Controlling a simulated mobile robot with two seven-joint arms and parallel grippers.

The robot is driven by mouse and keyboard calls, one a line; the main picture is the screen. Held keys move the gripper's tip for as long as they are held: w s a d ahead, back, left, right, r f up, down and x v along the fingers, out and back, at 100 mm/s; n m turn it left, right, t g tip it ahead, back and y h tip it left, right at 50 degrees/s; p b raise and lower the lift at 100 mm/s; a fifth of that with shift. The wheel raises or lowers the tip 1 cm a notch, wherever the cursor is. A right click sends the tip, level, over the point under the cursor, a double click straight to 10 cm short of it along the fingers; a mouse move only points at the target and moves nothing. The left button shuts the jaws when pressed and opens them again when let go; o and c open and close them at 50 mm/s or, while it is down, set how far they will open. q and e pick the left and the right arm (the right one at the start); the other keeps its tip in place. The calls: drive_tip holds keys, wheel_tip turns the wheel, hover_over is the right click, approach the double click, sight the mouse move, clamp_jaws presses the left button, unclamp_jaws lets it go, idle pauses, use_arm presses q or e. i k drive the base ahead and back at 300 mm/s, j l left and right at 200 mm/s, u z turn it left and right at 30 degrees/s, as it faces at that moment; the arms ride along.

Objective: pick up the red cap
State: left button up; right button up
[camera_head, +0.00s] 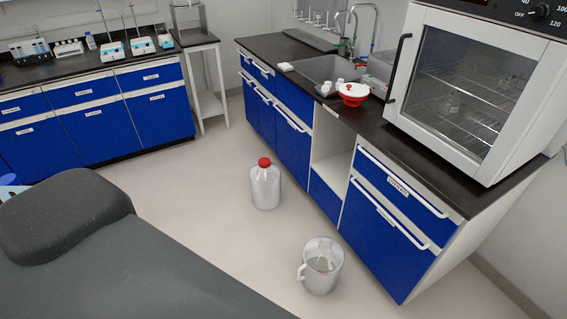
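A red cap (264,162) sits on top of a translucent whitish jug (265,188) that stands upright on the floor, near the middle of the view. Another red item (354,100) is on the dark counter, under a white bowl-like piece (353,90); I cannot tell exactly what it is. Neither of my grippers is in view.
A clear pitcher (320,268) stands on the floor in front of the blue right-hand cabinets (385,245). A white oven (475,85) with a glass door sits on the right counter. Open floor (195,190) lies left of the jug. Blue cabinets (95,125) line the back left.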

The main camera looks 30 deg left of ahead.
sight(264, 162)
drive_tip(key=i+j+z, duration=0.1)
drive_tip(key=j+z, duration=0.3)
drive_tip(key=i+j+z, duration=0.1)
drive_tip(key=j+z, duration=0.15)
drive_tip(key=z, duration=0.2)
drive_tip(key=j+z, duration=0.35)
drive_tip(key=j, duration=0.55)
drive_tip(key=j+z, duration=0.15)
drive_tip(key=j, duration=0.8)
drive_tip(key=k+j+z, duration=0.1)
drive_tip(key=j, duration=0.8)
drive_tip(key=k+j, duration=0.1)
drive_tip(key=j, duration=1.3)
drive_tip(key=k+j, duration=0.15)
drive_tip(key=j, duration=0.55)
